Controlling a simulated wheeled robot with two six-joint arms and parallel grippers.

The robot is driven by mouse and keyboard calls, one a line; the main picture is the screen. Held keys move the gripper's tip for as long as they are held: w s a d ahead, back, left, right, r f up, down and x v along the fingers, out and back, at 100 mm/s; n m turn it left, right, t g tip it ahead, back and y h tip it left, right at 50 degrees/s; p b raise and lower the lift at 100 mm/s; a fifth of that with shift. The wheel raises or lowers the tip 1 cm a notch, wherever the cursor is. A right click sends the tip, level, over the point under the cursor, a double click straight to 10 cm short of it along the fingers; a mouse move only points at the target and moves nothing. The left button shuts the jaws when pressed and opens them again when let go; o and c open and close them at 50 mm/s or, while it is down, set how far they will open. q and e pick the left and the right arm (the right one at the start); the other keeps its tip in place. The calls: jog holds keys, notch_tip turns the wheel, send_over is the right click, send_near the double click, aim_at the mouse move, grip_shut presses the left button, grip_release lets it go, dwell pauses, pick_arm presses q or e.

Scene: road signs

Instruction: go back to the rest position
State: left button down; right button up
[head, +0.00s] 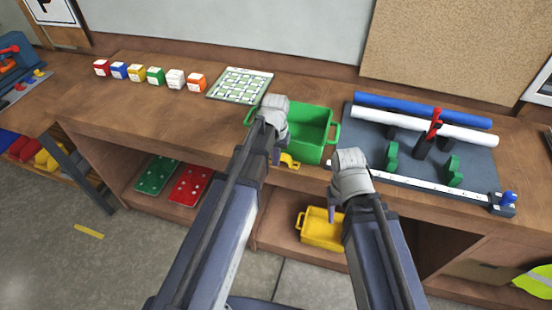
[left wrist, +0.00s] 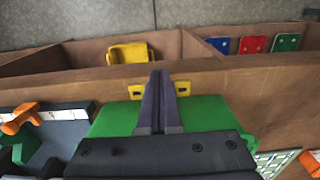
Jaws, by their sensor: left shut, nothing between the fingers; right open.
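My left gripper (head: 277,157) is over the front of the green crate (head: 318,120) on the bench. In the left wrist view its dark fingers (left wrist: 160,82) are together with nothing between them. A yellow object (head: 289,161) lies at the bench's front edge by the crate, partly hidden by my left gripper. It also shows on both sides of the fingers in the left wrist view (left wrist: 183,89). My right gripper (head: 333,210) is in front of the bench edge, above the yellow bin (head: 318,236) on the lower shelf. It is open and holds nothing I can see.
A grey board (head: 482,160) with blue and white tubes and green clamps fills the bench's right. Several small coloured boxes (head: 156,76) and a green-and-white grid sheet (head: 240,86) are at the back left. Red and green plates (head: 190,186) lie on the lower shelf.

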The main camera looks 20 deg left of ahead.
pick_arm(q)
notch_tip(320, 180, up, 5)
jog(key=p, duration=0.4)
jog(key=s+d+f+m+b, duration=0.1)
jog(key=s+d+f+b, duration=0.4)
jog(key=s+f+b, duration=0.1)
jog(key=s+d+f+m+y+b, duration=0.1)
jog(key=s+d+f+m+b, duration=0.1)
jog(key=s+d+f+b, duration=0.3)
jog(key=s+f+b, duration=0.1)
jog(key=s, duration=0.3)
jog(key=shift+d+f+b, duration=0.2)
jog(key=shift+d+b, duration=0.1)
jog(key=shift+b, duration=0.05)
